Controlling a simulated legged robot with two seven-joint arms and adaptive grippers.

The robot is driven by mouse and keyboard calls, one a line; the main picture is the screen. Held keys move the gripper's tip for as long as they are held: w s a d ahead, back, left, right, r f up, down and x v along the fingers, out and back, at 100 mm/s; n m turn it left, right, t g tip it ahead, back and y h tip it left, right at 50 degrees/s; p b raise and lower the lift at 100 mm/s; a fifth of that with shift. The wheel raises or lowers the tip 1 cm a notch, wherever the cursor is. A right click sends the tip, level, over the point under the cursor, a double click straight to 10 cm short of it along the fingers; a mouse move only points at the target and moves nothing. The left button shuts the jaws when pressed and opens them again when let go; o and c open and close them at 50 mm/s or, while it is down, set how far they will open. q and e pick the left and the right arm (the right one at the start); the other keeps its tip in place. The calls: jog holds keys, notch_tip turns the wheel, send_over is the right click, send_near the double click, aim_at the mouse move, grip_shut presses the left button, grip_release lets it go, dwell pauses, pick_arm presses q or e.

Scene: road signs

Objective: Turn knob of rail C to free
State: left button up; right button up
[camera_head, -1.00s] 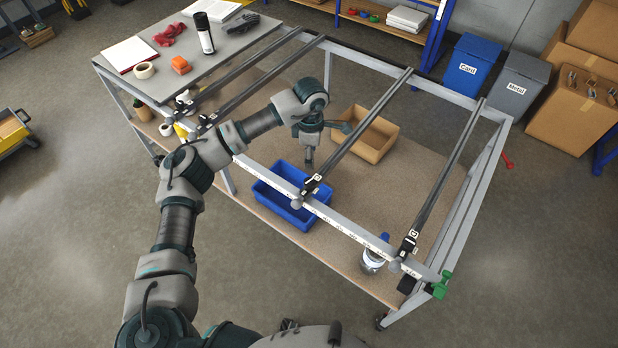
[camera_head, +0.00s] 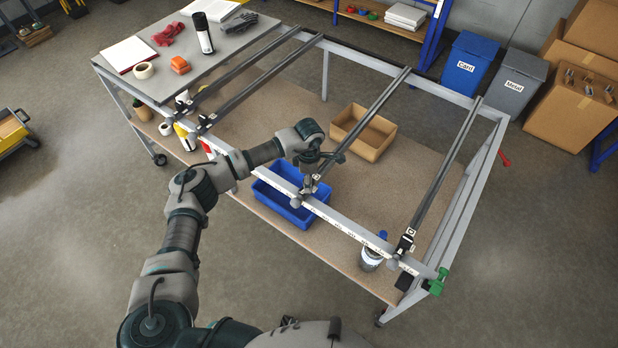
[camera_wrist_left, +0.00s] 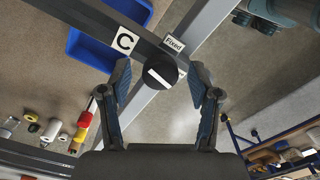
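Rail C (camera_head: 372,112) is a dark bar crossing the frame; its "C" label (camera_wrist_left: 125,40) shows in the left wrist view. Its knob (camera_wrist_left: 160,72) is black and round with a white stripe slanting from upper left to lower right. A "Fixed" label (camera_wrist_left: 174,44) sits just above and right of the knob. My left gripper (camera_wrist_left: 161,70) is open, one finger on each side of the knob, with a gap visible on the right; contact on the left is unclear. In the head view the left gripper (camera_head: 309,184) is over rail C's front end. My right gripper is not in view.
A blue bin (camera_head: 273,205) is below, left of rail C's front end. A cardboard box (camera_head: 362,133) lies behind on the lower shelf. Another rail (camera_head: 445,165) stands to the right, with a bottle (camera_head: 371,259) below. More rails lie left.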

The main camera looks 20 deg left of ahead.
pick_arm(q)
jog(key=c, duration=1)
jog(key=shift+o, duration=0.2)
jog(key=shift+a+f+n+b, duration=0.1)
jog(key=shift+n+b, duration=0.3)
jog(key=shift+n, duration=1.1)
jog(key=o, duration=1.1)
jog(key=shift+o, duration=0.2)
notch_tip(320, 180, up, 12)
jog(key=shift+a, duration=0.1)
